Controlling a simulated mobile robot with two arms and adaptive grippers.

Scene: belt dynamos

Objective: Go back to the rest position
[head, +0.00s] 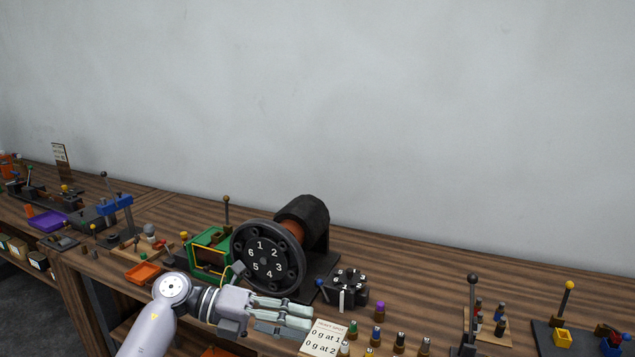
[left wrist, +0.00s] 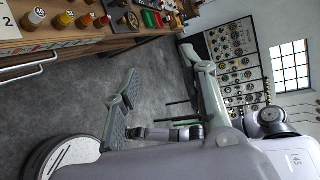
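My left gripper (head: 308,316) reaches in from the lower left of the head view, low over the front of the workbench (head: 410,255). Its fingers point right and look apart, with nothing seen between them. The gripper is in front of and below a black numbered wheel (head: 264,263) and just left of a white card (head: 325,338). My right gripper is not in view.
Behind the wheel stands a dark drum (head: 303,212). A green frame (head: 209,262) and an orange tray (head: 143,272) are to the left. Open floor (left wrist: 75,95) lies before the bench.

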